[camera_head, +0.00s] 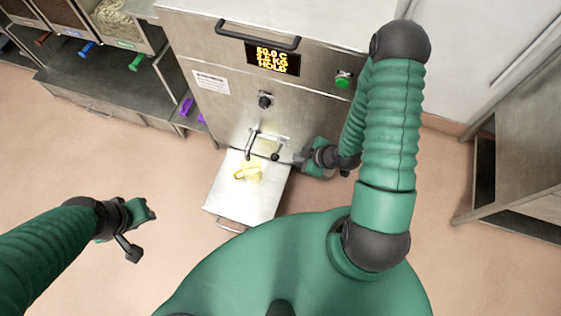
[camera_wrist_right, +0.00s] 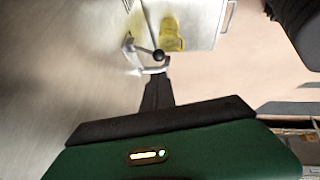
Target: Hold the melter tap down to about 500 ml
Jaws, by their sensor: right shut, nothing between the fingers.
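The steel melter (camera_head: 225,110) has a lit display (camera_head: 272,58) reading 50.0 C and HOLD; its middle line is hard to read. The tap (camera_head: 252,142) is low on its front, with a black-knobbed lever (camera_head: 276,156). The knob also shows in the right wrist view (camera_wrist_right: 158,56). A yellowish jug (camera_head: 249,171) stands on the shelf below; its fill level is unreadable. My right gripper (camera_head: 300,158) is shut and empty beside the lever; its fingers (camera_wrist_right: 157,88) point at the knob, and contact is unclear. My left gripper (camera_head: 142,212) hangs over the floor, away from the melter.
The steel shelf (camera_head: 222,205) juts out under the tap. A green button (camera_head: 343,79) and a black knob (camera_head: 265,101) are on the melter front. Bins with coloured handles (camera_head: 125,25) stand at upper left. A steel rack (camera_head: 520,170) is at right.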

